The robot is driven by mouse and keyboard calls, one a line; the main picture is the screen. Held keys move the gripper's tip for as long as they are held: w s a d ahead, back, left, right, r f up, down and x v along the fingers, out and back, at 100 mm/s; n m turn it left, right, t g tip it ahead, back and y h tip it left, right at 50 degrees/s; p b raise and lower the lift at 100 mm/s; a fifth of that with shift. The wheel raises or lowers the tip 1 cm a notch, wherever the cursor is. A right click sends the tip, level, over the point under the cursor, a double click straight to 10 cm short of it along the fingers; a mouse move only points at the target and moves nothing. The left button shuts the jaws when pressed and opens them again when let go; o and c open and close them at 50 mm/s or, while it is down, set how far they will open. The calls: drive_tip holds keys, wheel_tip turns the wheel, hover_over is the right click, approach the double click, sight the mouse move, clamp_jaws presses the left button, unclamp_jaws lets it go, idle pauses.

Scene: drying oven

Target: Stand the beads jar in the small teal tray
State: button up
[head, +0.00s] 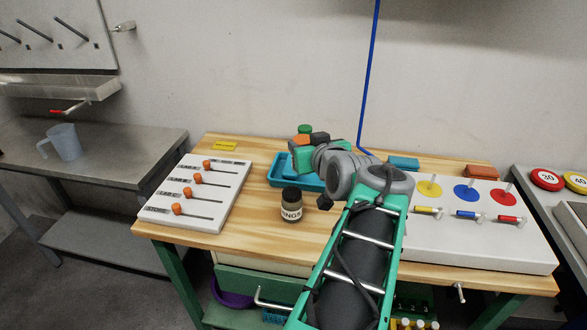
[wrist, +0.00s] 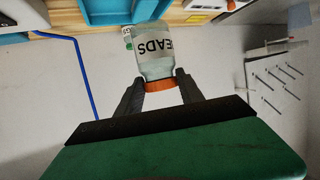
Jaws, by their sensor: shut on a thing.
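The beads jar (wrist: 157,55) is clear, with a white label reading "EADS" and an orange cap. In the wrist view my gripper (wrist: 160,90) is shut on the cap, and the jar shows upside down in that picture. In the head view my gripper (head: 303,143) is over the back of the wooden table, and most of the jar is hidden behind it. A teal-blue tray (head: 290,182) lies below and left of my gripper, partly covered by it. In the wrist view a teal tray (wrist: 105,10) shows past the jar's base; contact cannot be told.
A dark-capped jar (head: 291,205) stands in front of the tray. A green-lidded thing (head: 305,129) is behind my gripper. A slider panel (head: 198,192) is on the left, a panel with coloured discs (head: 470,225) on the right. Bare wood lies around the dark-capped jar.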

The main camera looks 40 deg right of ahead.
drive_tip(key=shift+w, duration=0.3)
drive_tip(key=shift+w+d, duration=0.15)
drive_tip(key=shift+w, duration=0.1)
drive_tip(key=shift+w+d+f+p, duration=0.25)
drive_tip(key=shift+w+d+f, duration=0.6)
drive_tip(key=shift+d+f, duration=1.3)
drive_tip(key=shift+w+d+f+p, duration=0.3)
drive_tip(key=shift+w+d+f, duration=0.6)
drive_tip(key=shift+d+f, duration=1.2)
drive_tip(key=shift+w+d+f+p, duration=0.25)
drive_tip(key=shift+w+d+f, duration=0.6)
drive_tip(key=shift+d+f, duration=1.25)
drive_tip(key=shift+a+f, duration=0.1)
drive_tip(key=shift+f, duration=0.15)
drive_tip(key=o, duration=1.4)
